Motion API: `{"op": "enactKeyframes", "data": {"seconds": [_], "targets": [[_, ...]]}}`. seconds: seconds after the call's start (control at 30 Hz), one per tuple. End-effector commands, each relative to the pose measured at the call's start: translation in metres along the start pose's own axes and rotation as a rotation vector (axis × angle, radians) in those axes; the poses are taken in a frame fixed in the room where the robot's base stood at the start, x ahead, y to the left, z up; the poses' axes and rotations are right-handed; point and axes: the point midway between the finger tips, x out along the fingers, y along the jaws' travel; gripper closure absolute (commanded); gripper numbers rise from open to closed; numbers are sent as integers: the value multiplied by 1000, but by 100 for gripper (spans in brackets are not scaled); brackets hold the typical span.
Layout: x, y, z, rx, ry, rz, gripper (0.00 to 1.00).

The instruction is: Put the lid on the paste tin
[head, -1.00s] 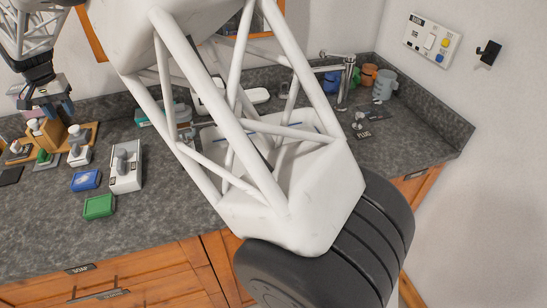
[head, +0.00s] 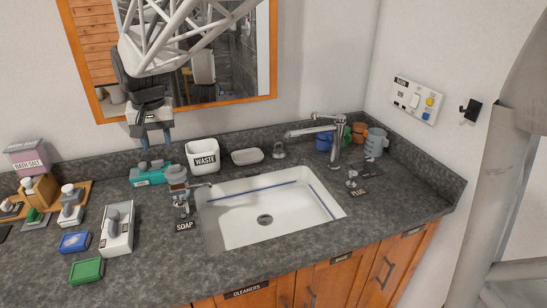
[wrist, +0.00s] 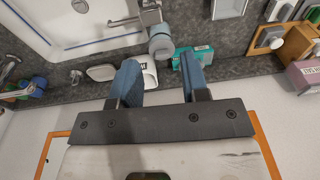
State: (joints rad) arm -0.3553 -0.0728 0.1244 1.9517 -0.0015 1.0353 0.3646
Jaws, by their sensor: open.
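No label reading paste is legible, so I cannot tell for certain which item is the paste tin or its lid. A teal box (head: 150,178) with a small unreadable label and grey pieces on top stands at the back of the counter; it also shows in the wrist view (wrist: 200,56). My gripper (head: 156,145) hangs above and behind that box, in front of the wall below the mirror. Its two blue fingers are apart, and in the wrist view the gap between them (wrist: 160,75) holds nothing.
The white waste bin (head: 203,157) and soap dispenser (head: 178,185) stand right of the teal box. A sink (head: 262,220) and tap (head: 330,140) lie further right. A blue box (head: 75,242), green box (head: 87,270) and grey-white holder (head: 117,228) occupy the left counter.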

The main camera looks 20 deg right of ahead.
Motion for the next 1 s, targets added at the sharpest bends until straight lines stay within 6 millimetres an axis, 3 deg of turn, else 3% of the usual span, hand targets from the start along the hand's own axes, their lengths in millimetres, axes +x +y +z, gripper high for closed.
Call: {"op": "enactKeyframes", "data": {"seconds": [0.1, 0.5, 1.0], "targets": [[-9, 34, 26, 4, 14, 0, 58], [-18, 125, 117, 8, 57, 6, 58], [1, 205, 246, 10, 110, 26, 58]]}}
